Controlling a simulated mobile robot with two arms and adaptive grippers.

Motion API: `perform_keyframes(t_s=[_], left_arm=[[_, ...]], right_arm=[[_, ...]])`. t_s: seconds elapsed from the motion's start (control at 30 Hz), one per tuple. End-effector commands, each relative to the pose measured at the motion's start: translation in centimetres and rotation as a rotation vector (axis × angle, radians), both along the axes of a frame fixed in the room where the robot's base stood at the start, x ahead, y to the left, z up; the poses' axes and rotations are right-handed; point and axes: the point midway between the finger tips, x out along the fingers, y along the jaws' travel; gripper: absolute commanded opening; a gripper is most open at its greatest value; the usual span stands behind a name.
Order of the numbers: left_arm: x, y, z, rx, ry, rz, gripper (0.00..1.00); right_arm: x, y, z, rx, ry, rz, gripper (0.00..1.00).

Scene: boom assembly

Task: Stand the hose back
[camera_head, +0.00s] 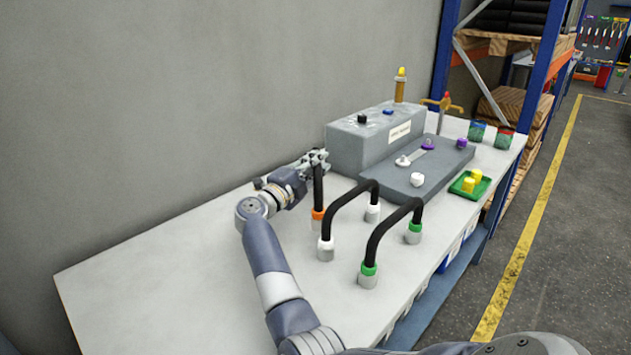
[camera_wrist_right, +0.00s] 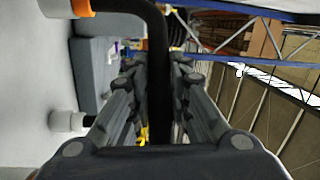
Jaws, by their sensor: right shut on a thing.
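A black hose with an orange collar (camera_head: 318,214) is held by my right gripper (camera_head: 316,160) near its top. In the head view its black tube (camera_head: 318,188) runs roughly upright down to the orange end, low over the table; I cannot tell whether it touches. Its other end is hidden behind the gripper. In the right wrist view the tube (camera_wrist_right: 159,70) passes between the fingers and bends towards the orange collar (camera_wrist_right: 82,8). Two other arched hoses stand on the table, one with white ends (camera_head: 345,206) and one with green ends (camera_head: 388,236). My left gripper is not in view.
A grey labelled box (camera_head: 360,150) and a low grey panel (camera_head: 440,178) with knobs stand behind the hoses. A green tray (camera_head: 484,190) with yellow pieces is at the right. The table's (camera_head: 170,270) left part is clear. A wall runs along the back.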

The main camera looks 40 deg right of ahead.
Motion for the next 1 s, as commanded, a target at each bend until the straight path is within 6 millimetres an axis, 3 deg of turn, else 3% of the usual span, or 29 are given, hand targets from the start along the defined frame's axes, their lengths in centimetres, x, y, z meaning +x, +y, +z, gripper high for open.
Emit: perform_keyframes(t_s=[0.3, 0.7, 0.73, 0.8, 1.0], left_arm=[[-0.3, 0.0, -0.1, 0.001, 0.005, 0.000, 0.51], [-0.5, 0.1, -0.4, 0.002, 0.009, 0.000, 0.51], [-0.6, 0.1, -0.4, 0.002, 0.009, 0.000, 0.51], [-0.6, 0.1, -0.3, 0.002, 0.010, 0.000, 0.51], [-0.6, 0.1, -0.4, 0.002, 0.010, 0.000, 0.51]], right_arm=[[0.0, 0.0, -3.4, -0.004, -0.001, 0.001, 0.00], [0.0, 0.0, -4.0, -0.003, -0.002, 0.001, 0.00], [0.0, 0.0, -4.1, 0.000, -0.001, 0.000, 0.23], [0.0, 0.0, -4.1, 0.000, -0.001, 0.001, 0.39], [0.0, 0.0, -4.1, 0.000, -0.001, 0.001, 0.39]])
